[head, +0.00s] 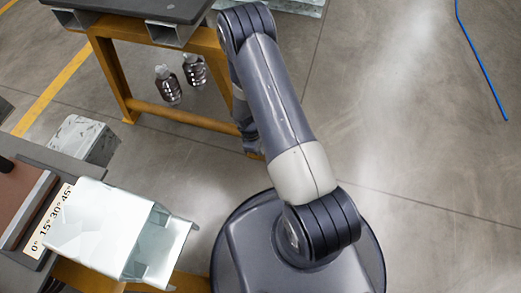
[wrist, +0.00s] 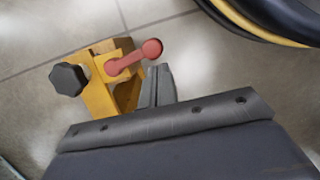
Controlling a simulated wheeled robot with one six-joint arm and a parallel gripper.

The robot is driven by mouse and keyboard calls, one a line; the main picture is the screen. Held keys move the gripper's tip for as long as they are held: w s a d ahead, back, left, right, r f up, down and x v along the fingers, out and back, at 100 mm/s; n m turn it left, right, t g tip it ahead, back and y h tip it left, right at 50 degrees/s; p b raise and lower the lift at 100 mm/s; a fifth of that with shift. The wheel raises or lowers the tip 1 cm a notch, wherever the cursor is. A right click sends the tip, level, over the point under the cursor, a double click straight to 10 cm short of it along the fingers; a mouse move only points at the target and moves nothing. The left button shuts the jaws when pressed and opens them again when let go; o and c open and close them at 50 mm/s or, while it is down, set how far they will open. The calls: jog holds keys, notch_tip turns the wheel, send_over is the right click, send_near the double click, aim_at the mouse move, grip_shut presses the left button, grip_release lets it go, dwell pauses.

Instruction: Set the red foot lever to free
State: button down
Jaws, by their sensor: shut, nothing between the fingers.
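The red foot lever (wrist: 132,58) shows in the wrist view on a yellow mount (wrist: 124,92). Its arm points to the right and slightly up in the picture and ends in a round red knob. My gripper (wrist: 161,70) is shut and empty, its grey fingertips just below the knob in the picture. I cannot tell whether they touch the lever. The lever does not show in the head view, where my arm reaches down beside a yellow trestle and hides part of it. No markings for the lever's positions are readable.
A black hand knob (wrist: 68,79) sits left of the lever. The yellow trestle (head: 171,113) carries a dark top, with two dark bottles (head: 168,85) near it. A bench with an angle scale (head: 47,222) and a pale metal profile (head: 95,228) is at lower left. Open floor lies right, with a blue cable (head: 482,62).

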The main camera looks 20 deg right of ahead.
jog(key=p+v, duration=0.3)
jog(key=v, duration=0.6)
jog(key=s+d+m+t+y+b, duration=0.1)
jog(key=d+m+y+b, duration=0.15)
jog(key=d+m, duration=0.75)
jog(key=d+m+y+b, duration=0.1)
jog(key=d+m+y, duration=0.25)
jog(key=m, duration=1.25)
jog(key=s+a+f+h+b, duration=0.1)
jog(key=a+f+b, duration=0.4)
jog(key=f, duration=0.5)
jog(key=shift+s+a+m, duration=0.25)
jog(key=shift+a+m, duration=0.15)
jog(key=shift+a, duration=0.05)
